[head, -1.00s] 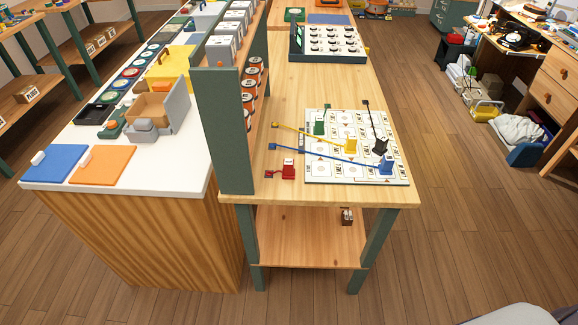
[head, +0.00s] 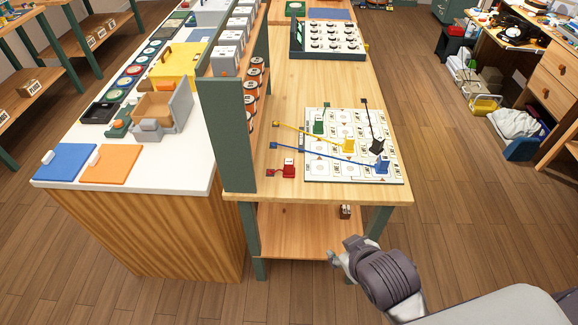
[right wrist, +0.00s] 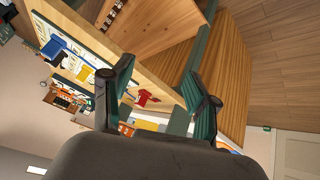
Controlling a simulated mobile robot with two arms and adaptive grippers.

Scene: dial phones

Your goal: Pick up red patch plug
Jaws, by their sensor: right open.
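The red patch plug (head: 289,169) stands on the wooden table just left of the white patch board (head: 312,174), near the table's front edge. A short cord runs from it to a small dark red end on its left. It also shows in the right wrist view (right wrist: 147,98), between the fingers and beyond them. My right gripper (head: 333,258) is low in front of the table, apart from the plug. In the right wrist view its two fingers (right wrist: 160,88) are spread with nothing between them. My left gripper is in neither view.
Blue (head: 382,165), yellow (head: 349,146), black (head: 377,145) and green (head: 319,126) plugs stand on the board with cords. A green upright panel (head: 229,135) stands left of the red plug. A lower shelf (head: 290,232) lies under the tabletop. Floor in front is clear.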

